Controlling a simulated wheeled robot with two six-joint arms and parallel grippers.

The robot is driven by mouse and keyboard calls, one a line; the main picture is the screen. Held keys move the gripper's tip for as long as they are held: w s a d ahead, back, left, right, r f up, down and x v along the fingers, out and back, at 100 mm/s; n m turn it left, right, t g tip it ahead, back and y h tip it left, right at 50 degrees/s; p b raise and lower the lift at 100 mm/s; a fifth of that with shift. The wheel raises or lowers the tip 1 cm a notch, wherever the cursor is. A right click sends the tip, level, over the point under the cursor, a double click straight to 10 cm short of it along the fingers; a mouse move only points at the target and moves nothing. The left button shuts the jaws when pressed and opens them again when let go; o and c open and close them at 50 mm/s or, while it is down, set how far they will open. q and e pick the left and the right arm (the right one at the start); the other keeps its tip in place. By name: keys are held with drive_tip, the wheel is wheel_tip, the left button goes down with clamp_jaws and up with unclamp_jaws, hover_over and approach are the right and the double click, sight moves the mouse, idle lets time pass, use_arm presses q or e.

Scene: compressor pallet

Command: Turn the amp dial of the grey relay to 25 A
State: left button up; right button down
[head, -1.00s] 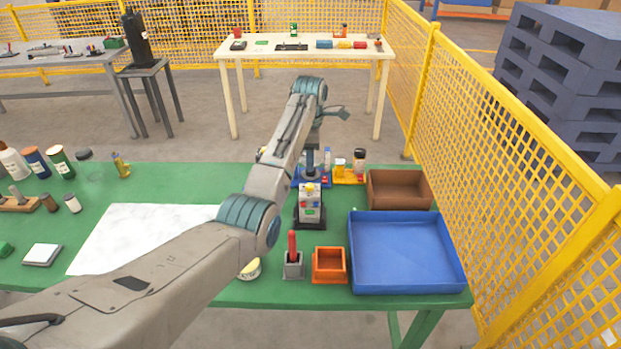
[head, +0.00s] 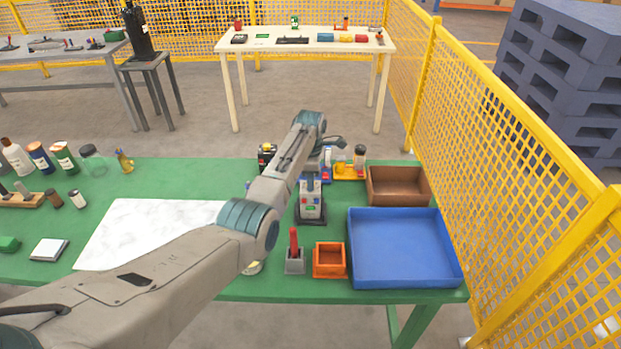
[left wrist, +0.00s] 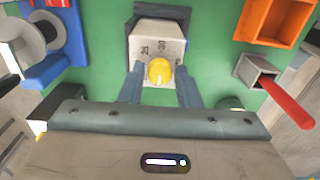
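The grey relay (head: 311,205) stands on a dark base near the middle of the green table. In the left wrist view the relay (left wrist: 157,35) shows its light face with printed marks, too small to read surely, and a yellow dial (left wrist: 160,71) with a pale pointer mark. My left gripper (left wrist: 160,88) is open, one finger on each side of the dial, with a small gap visible on both sides. In the head view my arm partly hides the gripper. My right gripper is in neither current view.
Near the relay are a grey holder with a red handle (head: 294,250), an orange box (head: 329,261), a blue tray (head: 404,283) and a brown box (head: 398,188). A blue stand (left wrist: 68,45) is close by. A white sheet (head: 140,235) lies to the left.

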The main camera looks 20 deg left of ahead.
use_arm(q)
clamp_jaws()
